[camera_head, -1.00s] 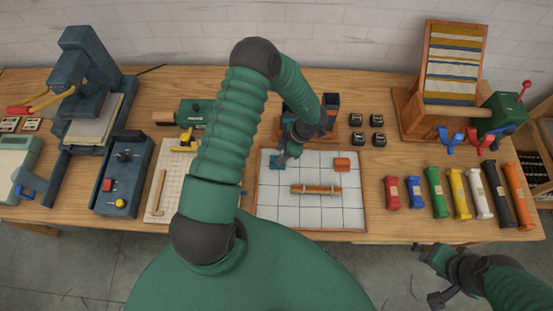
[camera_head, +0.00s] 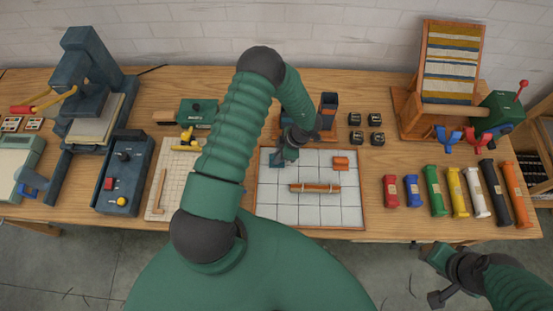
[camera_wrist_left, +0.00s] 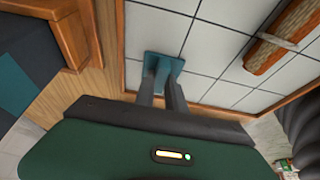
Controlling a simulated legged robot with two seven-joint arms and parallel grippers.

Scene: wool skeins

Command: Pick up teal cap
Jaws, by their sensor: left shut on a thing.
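The teal cap (camera_wrist_left: 163,63) is a small flat piece at the fingertips of my left gripper (camera_wrist_left: 161,80) in the wrist view. The gripper is shut on it, over the white gridded board (camera_wrist_left: 205,50). In the head view the cap (camera_head: 276,160) is at the board's upper left, partly hidden by my left gripper (camera_head: 284,160). I cannot tell whether it touches the board. My right gripper (camera_head: 431,274) is open and empty, off the table's front edge at lower right.
An orange-brown skein (camera_head: 315,188) and a small orange cap (camera_head: 341,163) lie on the board. An orange and dark holder (camera_head: 328,108) stands behind. Several coloured skeins (camera_head: 436,191) lie at right. Black blocks (camera_head: 376,138) sit behind the board.

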